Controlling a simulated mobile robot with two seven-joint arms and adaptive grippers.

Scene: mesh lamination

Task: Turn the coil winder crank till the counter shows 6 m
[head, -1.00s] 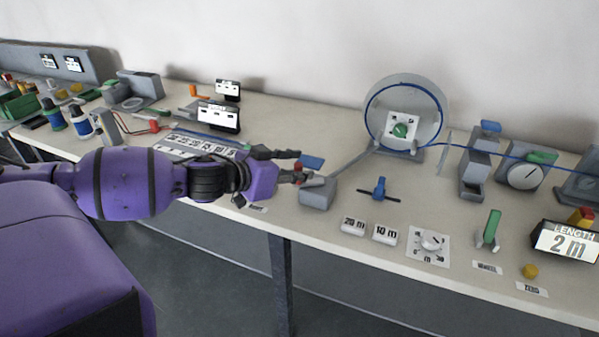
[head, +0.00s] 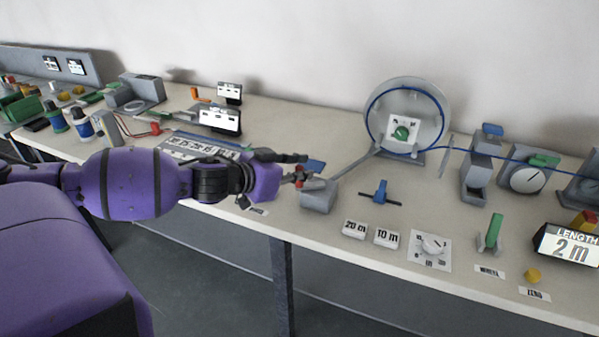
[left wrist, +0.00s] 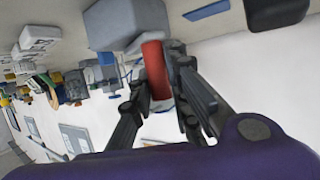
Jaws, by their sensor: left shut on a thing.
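The length counter (head: 570,246) at the right edge of the head view reads 2 m. The coil winder's clear round reel (head: 405,92) with a blue rim stands at the back, and a grey bar runs from it to a grey block (head: 318,200) near the front edge. My left gripper (head: 303,178) is at that block, shut on the red crank handle (left wrist: 155,68). In the left wrist view the handle sits between the fingers, in front of the grey block (left wrist: 122,20). The fingers partly hide the crank in the head view. My right gripper is out of view.
A blue line runs from the reel rightward past grey devices.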

